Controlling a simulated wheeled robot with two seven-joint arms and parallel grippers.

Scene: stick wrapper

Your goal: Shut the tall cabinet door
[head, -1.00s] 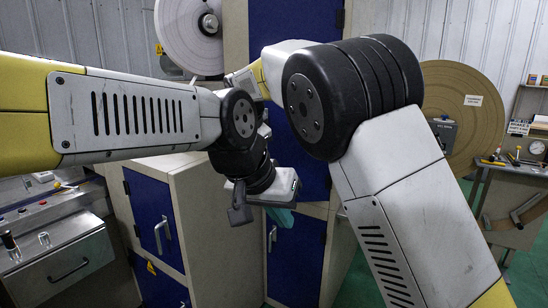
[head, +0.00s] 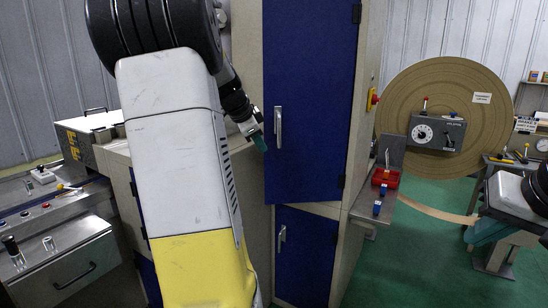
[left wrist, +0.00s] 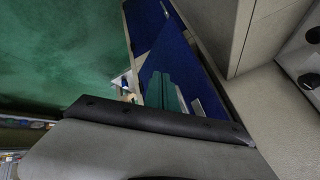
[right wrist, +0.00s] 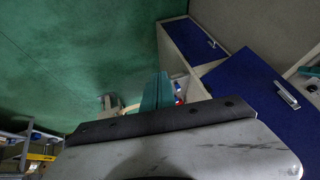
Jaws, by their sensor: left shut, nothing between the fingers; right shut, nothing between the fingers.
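The tall cabinet's upper blue door (head: 312,100) stands slightly ajar in the head view. Its hinges are on the right and its grey handle (head: 278,127) is near the left edge. A beige wedge shows under its lower edge. It also shows in the left wrist view (left wrist: 178,50) and the right wrist view (right wrist: 245,92). My left gripper (head: 259,143) is shut and empty, beside the door's left edge near the handle; contact cannot be told. My right gripper (head: 487,231) is shut and empty at the right edge of the head view, away from the door.
A lower blue door (head: 306,255) is under the tall one. A side shelf (head: 377,215) with a red bin (head: 386,177) juts out at the cabinet's right. A large brown reel (head: 400,110) stands behind. Green floor (head: 420,265) is open between the shelf and my right gripper.

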